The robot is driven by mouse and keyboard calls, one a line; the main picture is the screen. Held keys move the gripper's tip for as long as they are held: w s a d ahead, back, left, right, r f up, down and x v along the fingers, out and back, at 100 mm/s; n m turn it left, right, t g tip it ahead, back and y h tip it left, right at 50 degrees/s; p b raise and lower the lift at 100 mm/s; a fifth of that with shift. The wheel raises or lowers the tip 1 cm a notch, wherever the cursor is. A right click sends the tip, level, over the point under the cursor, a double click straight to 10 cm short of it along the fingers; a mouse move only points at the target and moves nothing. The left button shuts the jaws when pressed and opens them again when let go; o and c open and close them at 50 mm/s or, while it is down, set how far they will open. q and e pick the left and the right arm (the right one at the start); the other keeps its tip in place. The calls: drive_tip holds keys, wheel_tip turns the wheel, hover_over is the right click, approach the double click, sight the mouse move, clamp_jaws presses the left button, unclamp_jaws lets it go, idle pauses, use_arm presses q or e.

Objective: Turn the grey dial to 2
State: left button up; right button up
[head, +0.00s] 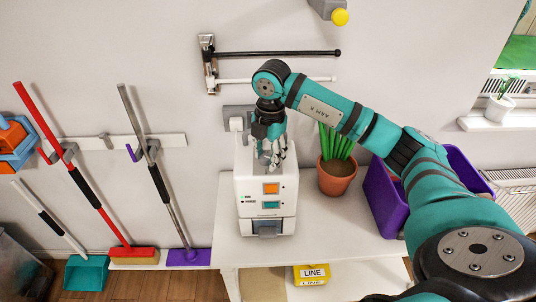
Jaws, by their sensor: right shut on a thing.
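A white machine (265,205) with an orange button (271,188) and a teal button (270,205) on its front stands at the left end of the white table. My right gripper (270,159) reaches down onto the top of this machine, with its fingers closed there. The grey dial is mostly hidden by the fingers; they appear shut on it. The number it points to cannot be read. My left gripper is not in view.
A potted plant (336,178) and a purple crate (383,203) stand on the table (318,232), right of the machine. A plug (236,123) sits in the wall socket behind it. Brooms and a dustpan (87,272) are at the left. A yellow "LINE" container (311,274) is below.

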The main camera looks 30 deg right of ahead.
sight(269, 157)
drive_tip(key=o, duration=0.7)
drive_tip(key=shift+w, duration=0.1)
drive_tip(key=shift+o, duration=1.4)
drive_tip(key=shift+w, duration=0.1)
wheel_tip(269, 157, up, 12)
drive_tip(key=shift+s, duration=0.3)
drive_tip(key=shift+d+f, duration=0.1)
